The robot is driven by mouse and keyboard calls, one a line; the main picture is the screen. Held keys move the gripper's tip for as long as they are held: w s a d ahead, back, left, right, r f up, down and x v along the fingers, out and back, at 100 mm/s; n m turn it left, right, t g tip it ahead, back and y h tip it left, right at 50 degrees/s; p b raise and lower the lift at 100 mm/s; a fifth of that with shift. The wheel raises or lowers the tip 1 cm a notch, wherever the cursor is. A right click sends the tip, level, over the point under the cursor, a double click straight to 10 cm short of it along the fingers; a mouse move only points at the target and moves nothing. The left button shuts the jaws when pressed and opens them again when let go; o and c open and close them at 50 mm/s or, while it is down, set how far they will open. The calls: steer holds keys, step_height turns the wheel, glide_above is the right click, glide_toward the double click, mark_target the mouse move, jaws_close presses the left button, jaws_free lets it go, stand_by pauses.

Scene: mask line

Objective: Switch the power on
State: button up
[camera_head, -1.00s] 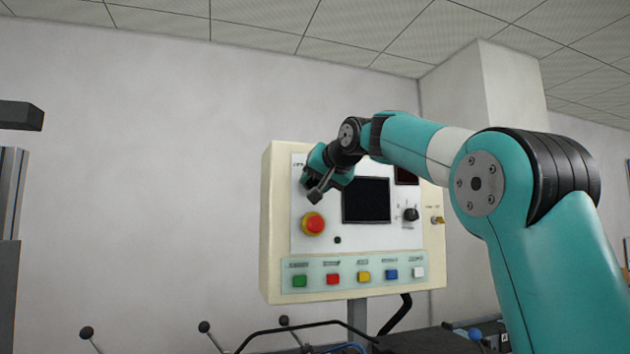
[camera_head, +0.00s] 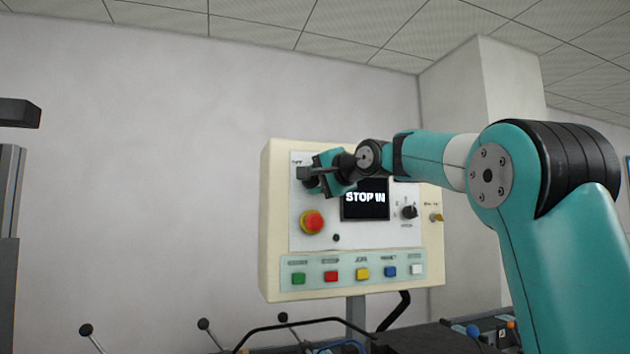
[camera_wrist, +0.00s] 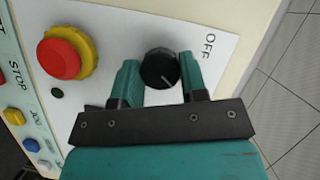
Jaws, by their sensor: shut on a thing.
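The control panel (camera_head: 270,240) is a cream box on a post with a white face. My gripper (camera_head: 308,174) is at the panel's upper left and covers the power knob in the head view. In the wrist view, the round black knob (camera_wrist: 159,68) with a white pointer line sits between the two teal fingers of my gripper (camera_wrist: 160,78), near the printed word OFF. The fingers are shut on the knob.
A red emergency button with a yellow collar (camera_head: 312,222) sits just below my gripper. A small black selector (camera_head: 409,212) and a key switch (camera_head: 436,217) are at the right. Several coloured buttons line the bottom, including a green one (camera_head: 298,278).

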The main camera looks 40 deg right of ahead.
stand_by(0.4)
steer(key=o, duration=0.9)
steer(key=s+b, duration=0.1)
steer(key=s, duration=0.4)
steer(key=s+d+r+b, duration=0.1)
steer(key=s+b, duration=0.1)
steer(key=s, duration=0.4)
steer(key=s+b, duration=0.1)
steer(key=s, duration=0.5)
steer(key=shift+s+d+r+b, duration=0.2)
steer(key=shift+d+r+b, duration=0.15)
steer(key=shift+d, duration=0.05)
